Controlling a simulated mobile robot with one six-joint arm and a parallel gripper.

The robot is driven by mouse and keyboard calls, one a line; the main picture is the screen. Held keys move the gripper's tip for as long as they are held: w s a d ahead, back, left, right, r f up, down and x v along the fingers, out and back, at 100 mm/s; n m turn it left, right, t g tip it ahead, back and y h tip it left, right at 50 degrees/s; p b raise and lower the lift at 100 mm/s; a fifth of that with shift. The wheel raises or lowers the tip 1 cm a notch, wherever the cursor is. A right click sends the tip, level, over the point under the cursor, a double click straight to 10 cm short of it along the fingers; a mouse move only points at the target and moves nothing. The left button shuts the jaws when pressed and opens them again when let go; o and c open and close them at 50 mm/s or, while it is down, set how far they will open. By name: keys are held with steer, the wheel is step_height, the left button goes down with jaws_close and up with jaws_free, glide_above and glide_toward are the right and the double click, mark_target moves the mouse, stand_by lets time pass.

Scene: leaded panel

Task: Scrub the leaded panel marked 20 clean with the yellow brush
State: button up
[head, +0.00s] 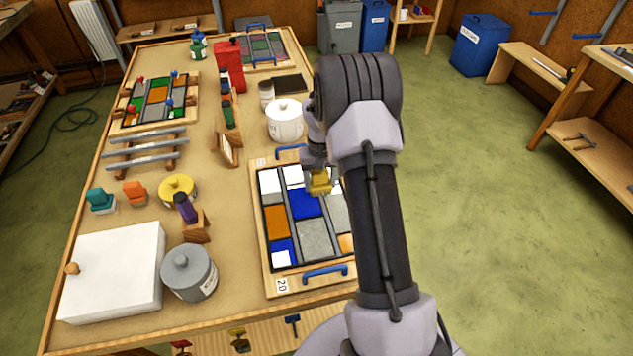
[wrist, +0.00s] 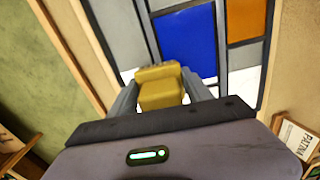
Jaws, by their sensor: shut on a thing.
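The leaded panel (head: 260,228) lies in a wooden tray marked 20, with blue, orange and grey panes between dark lead lines. White patches (head: 270,181) show along its far end and in the near left corner (head: 281,258). My gripper (head: 319,176) is shut on the yellow brush (head: 321,184) over the far part of the panel. In the wrist view the brush (wrist: 160,88) sits between the fingers, beside the blue pane (wrist: 186,45). I cannot tell whether its bristles touch the glass. My arm hides part of the panel's right side.
Blue handles (head: 325,273) stand up at the tray's near and far ends. A white pot (head: 285,121) stands just beyond the tray; a grey lidded pot (head: 189,272) and a wooden block with a purple-handled tool (head: 190,216) stand left of it.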

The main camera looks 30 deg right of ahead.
steer(key=shift+s+d, duration=0.15)
steer(key=shift+d, duration=0.4)
steer(key=shift+s+d, duration=0.15)
steer(key=shift+d, duration=0.35)
steer(key=shift+s+d, duration=0.3)
steer(key=shift+d, duration=0.45)
steer(key=shift+s+d, duration=0.3)
steer(key=shift+d, duration=0.4)
steer(key=shift+w+d+p, duration=0.2)
steer(key=shift+w+p, duration=0.05)
steer(key=shift+w, duration=0.4)
steer(key=shift+w+d+p, duration=0.15)
steer(key=shift+w+p, duration=0.05)
steer(key=shift+w, duration=0.4)
steer(key=shift+w+d, duration=0.25)
steer(key=shift+w, duration=0.35)
steer(key=shift+w+d, duration=0.2)
steer(key=shift+w, duration=0.4)
